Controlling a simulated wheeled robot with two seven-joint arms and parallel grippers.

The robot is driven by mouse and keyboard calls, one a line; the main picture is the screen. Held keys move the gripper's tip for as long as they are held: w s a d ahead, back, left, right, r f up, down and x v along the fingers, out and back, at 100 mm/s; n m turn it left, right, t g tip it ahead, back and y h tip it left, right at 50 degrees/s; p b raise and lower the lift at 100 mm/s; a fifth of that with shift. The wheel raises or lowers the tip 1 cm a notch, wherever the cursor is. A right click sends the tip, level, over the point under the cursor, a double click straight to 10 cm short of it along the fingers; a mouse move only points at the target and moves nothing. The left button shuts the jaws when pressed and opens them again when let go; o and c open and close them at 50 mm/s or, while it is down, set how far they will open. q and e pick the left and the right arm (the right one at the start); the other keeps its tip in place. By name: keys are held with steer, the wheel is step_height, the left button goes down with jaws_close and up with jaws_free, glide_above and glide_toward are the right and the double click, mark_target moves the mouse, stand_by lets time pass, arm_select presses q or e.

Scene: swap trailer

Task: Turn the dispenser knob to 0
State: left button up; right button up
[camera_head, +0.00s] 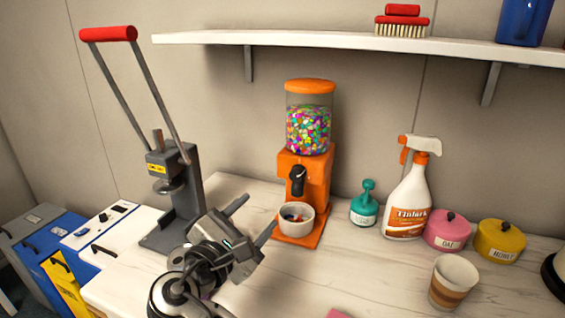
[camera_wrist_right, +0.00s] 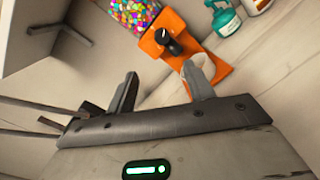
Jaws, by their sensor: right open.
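An orange dispenser (camera_head: 317,172) with a clear jar of colourful candies (camera_head: 309,131) stands on the counter against the wall. Its black knob (camera_head: 297,181) is on the front, above a white bowl (camera_head: 296,222) with a few candies in it. The knob also shows in the right wrist view (camera_wrist_right: 168,41), but its markings are too small to read. My right gripper (camera_head: 255,217) is open and empty, in front of the dispenser and lower left of the knob, apart from it. In the right wrist view its fingers (camera_wrist_right: 161,88) point toward the dispenser. My left gripper is not in view.
A grey press (camera_head: 184,195) with a red handle stands left of the dispenser. A teal bottle (camera_head: 364,207), a spray bottle (camera_head: 407,205), pink and yellow tins and a paper cup (camera_head: 453,282) stand to the right. A white shelf (camera_head: 350,41) runs above.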

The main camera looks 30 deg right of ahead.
mark_target(295, 176)
steer(key=p+x, duration=0.1)
steer(key=x, duration=0.6)
steer(key=p+x, duration=0.1)
steer(key=x, duration=0.7)
steer(key=shift+s+d, duration=0.15)
steer(key=shift+d, duration=0.25)
steer(key=c, duration=1)
